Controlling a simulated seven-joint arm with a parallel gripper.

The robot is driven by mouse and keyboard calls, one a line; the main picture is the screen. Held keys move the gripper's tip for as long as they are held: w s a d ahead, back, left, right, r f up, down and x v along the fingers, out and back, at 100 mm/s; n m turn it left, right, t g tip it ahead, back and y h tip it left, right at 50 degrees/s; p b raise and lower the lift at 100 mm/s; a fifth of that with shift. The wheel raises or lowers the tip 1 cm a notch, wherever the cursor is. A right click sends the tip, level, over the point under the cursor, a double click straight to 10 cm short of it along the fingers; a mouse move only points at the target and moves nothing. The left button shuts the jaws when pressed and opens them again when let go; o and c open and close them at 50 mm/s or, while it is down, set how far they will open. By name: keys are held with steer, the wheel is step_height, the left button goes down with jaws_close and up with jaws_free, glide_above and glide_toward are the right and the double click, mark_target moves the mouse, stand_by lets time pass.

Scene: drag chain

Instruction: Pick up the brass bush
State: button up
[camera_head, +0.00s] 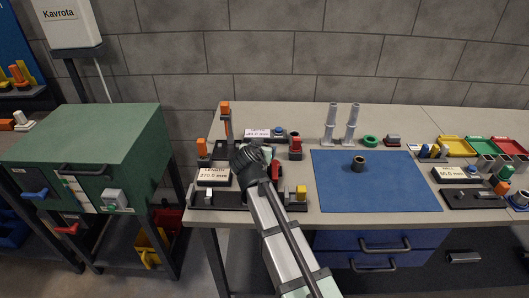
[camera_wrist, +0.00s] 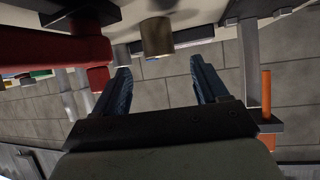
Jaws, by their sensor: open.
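The brass bush (camera_head: 359,162) is a short, dark brass-coloured ring standing on the blue mat (camera_head: 400,190) on the bench. My gripper (camera_head: 247,158) is over the left part of the bench, among the fixtures and well to the left of the bush. Its fingers are hidden by the arm in the head view. In the wrist view the two blue fingers (camera_wrist: 160,66) are apart with nothing between them. A brownish-grey cylinder (camera_wrist: 156,37) shows beyond the fingertips there; I cannot tell what it is.
Fixtures with orange (camera_head: 225,108) and red (camera_head: 296,148) parts crowd round my gripper. Two grey posts (camera_head: 331,122) and a green ring (camera_head: 370,141) stand behind the mat. Coloured trays (camera_head: 456,145) are at the right. The mat is clear around the bush.

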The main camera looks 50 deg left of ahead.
steer(key=x, duration=0.4)
steer(key=shift+a+f, duration=0.15)
steer(key=shift+s, duration=0.1)
steer(key=shift+c, duration=0.5)
steer(key=c, duration=1.3)
steer(key=shift+o, duration=0.2)
steer(key=shift+r, duration=0.2)
